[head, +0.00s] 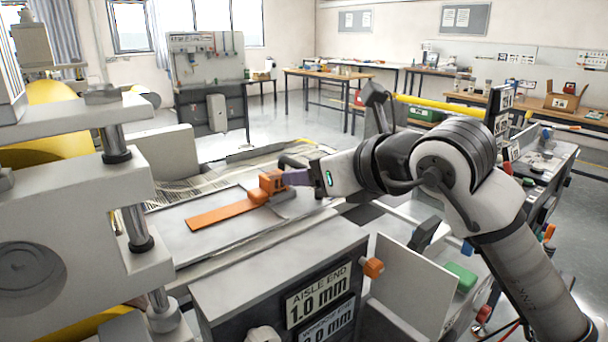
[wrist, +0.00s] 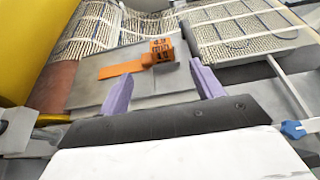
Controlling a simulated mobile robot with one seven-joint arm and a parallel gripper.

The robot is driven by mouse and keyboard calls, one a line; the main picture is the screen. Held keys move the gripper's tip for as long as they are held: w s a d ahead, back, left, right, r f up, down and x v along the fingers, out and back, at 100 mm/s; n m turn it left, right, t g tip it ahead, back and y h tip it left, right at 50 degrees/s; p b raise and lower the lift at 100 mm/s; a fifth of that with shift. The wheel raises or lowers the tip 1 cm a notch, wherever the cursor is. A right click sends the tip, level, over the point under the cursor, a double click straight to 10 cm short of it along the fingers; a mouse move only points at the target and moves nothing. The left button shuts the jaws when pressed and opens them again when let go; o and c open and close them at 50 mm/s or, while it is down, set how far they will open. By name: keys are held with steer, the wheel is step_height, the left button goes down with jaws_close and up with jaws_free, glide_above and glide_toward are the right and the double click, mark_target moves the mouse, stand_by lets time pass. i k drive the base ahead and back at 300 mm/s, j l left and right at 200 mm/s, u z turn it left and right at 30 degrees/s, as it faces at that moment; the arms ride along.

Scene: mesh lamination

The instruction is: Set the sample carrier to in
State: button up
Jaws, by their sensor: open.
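What looks like the sample carrier is a flat grey plate (head: 175,220) with a long orange strip (head: 225,214) and an upright orange block (head: 271,182) at its right end. In the wrist view the orange block (wrist: 161,50) and the strip (wrist: 120,69) lie beyond my fingertips, on the grey plate (wrist: 90,92). My gripper (head: 297,177) is just right of the block in the head view. Its purple fingers are spread wide and empty in the wrist view (wrist: 160,84). The block appears in front of the gap between them, not gripped.
A large press frame (head: 70,200) with metal posts and yellow rollers (head: 50,115) stands at the left. Woven mesh (wrist: 240,35) lies beyond the plate. A cabinet with "AISLE END 1.0 mm" signs (head: 317,297) and an orange knob (head: 373,268) stands in front.

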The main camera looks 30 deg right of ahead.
mark_target(186, 247)
steer(key=k+l, duration=0.15)
steer(key=k, duration=0.35)
steer(key=k+l, duration=0.15)
steer(key=k, duration=0.35)
